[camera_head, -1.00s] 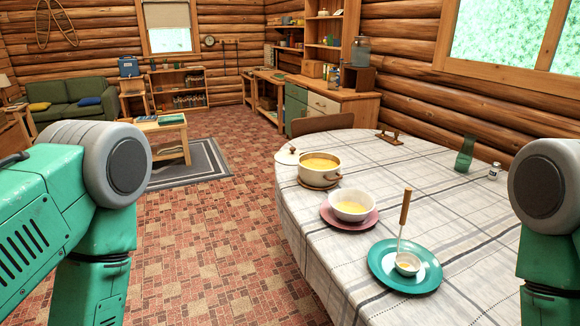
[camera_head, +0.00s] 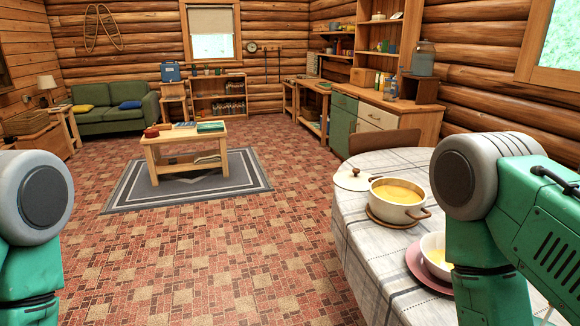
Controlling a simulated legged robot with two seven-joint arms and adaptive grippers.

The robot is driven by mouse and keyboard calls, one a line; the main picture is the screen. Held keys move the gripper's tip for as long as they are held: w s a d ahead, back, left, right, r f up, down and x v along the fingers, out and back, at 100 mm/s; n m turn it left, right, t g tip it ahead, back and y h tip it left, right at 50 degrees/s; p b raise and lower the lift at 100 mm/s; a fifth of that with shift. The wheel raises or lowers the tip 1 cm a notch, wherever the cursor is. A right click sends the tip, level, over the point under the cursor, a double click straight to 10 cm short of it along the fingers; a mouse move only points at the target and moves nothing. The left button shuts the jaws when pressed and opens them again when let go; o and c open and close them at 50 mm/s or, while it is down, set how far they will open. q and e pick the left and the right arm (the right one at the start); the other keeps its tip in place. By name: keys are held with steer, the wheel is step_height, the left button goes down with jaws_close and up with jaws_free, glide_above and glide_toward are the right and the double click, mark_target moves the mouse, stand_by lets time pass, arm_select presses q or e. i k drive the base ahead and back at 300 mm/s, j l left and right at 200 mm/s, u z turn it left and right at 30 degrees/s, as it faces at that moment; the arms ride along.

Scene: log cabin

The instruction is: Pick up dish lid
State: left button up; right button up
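The dish lid (camera_head: 353,180) is a pale round lid with a small brown knob. It lies at the left edge of the table, beside the pot (camera_head: 398,203) of yellow soup. The pot stands on a brown trivet and has brown handles. My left arm shows at the left edge and my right arm covers the right part of the table. Neither gripper is in view.
The round table (camera_head: 365,262) has a checked cloth. A bowl (camera_head: 436,252) on a pink plate is partly hidden by my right arm. A chair (camera_head: 384,140) stands behind the table. The tiled floor (camera_head: 215,255) left of the table is clear, up to a low wooden table (camera_head: 186,141) on a grey rug.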

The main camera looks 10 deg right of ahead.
mark_target(354, 180)
steer(key=i+j, duration=0.15)
steer(key=i, duration=0.35)
steer(key=i+j, duration=0.1)
steer(key=i, duration=0.4)
steer(key=i+j, duration=0.15)
steer(key=i, duration=0.3)
steer(key=i+j+z, duration=0.1)
steer(key=i+z, duration=0.15)
steer(key=z, duration=0.2)
steer(key=i+j+z, duration=0.15)
steer(key=z, duration=0.3)
steer(key=i+j+z, duration=0.25)
steer(key=z, duration=0.2)
steer(key=i+j+z, duration=0.15)
steer(key=j+z, duration=0.15)
steer(key=z, duration=0.15)
